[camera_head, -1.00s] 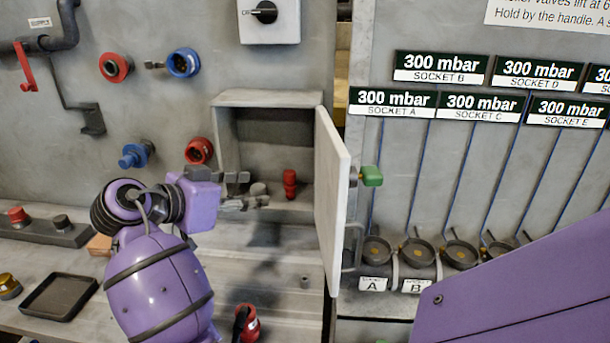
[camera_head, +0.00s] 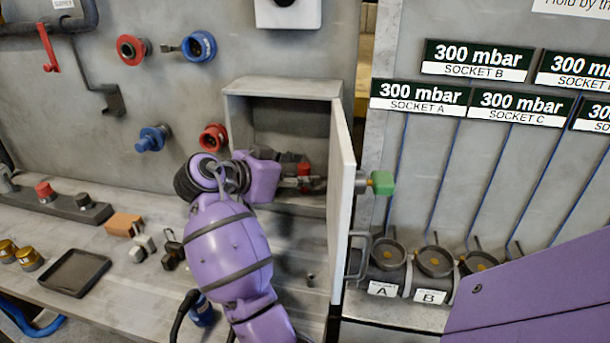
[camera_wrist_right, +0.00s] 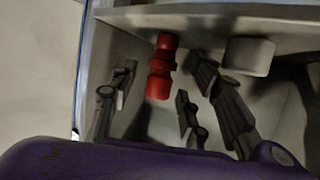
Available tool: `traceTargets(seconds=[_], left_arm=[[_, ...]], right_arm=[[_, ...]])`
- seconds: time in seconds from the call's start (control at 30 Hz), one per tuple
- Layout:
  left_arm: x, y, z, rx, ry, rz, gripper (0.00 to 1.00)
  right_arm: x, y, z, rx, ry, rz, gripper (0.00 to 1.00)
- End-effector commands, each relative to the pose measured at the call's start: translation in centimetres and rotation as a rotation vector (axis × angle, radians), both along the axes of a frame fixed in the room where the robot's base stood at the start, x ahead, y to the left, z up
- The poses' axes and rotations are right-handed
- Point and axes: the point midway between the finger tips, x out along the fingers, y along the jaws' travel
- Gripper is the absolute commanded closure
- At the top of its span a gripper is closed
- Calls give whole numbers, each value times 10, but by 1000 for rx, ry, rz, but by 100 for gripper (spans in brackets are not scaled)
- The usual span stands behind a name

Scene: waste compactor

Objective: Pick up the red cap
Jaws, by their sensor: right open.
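The red cap (camera_head: 305,171), a ribbed upright piece, is inside the open grey wall box, partly hidden by my right gripper in the head view. In the right wrist view the red cap (camera_wrist_right: 160,68) shows whole, between the spread dark fingers, with gaps on both sides. My right gripper (camera_head: 295,180) reaches into the box; it also shows in the right wrist view (camera_wrist_right: 158,100), open and empty. I cannot tell its exact depth relative to the cap. My left gripper is not in view.
The box (camera_head: 285,88) has an open door (camera_head: 341,205) close on the right of my arm. A grey cylinder (camera_wrist_right: 248,57) stands right of the cap. A strip (camera_head: 75,208) with a red-topped piece and a dark tray (camera_head: 75,273) are at left.

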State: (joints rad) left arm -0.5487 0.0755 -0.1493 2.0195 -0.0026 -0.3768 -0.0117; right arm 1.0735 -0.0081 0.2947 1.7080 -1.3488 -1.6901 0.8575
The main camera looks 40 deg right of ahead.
Motion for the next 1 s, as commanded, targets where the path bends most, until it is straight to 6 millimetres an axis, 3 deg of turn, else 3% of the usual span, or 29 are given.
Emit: traceTargets(seconds=[0.13,0.4,0.73,1.0], left_arm=[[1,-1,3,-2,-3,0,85],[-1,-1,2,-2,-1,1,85],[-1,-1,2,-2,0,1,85],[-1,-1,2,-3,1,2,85]], right_arm=[[1,-14,-6,0,1,-1,56],[2,-16,-7,1,1,0,58],[2,-15,-7,1,0,0,100],[1,-15,-6,1,0,1,100]])
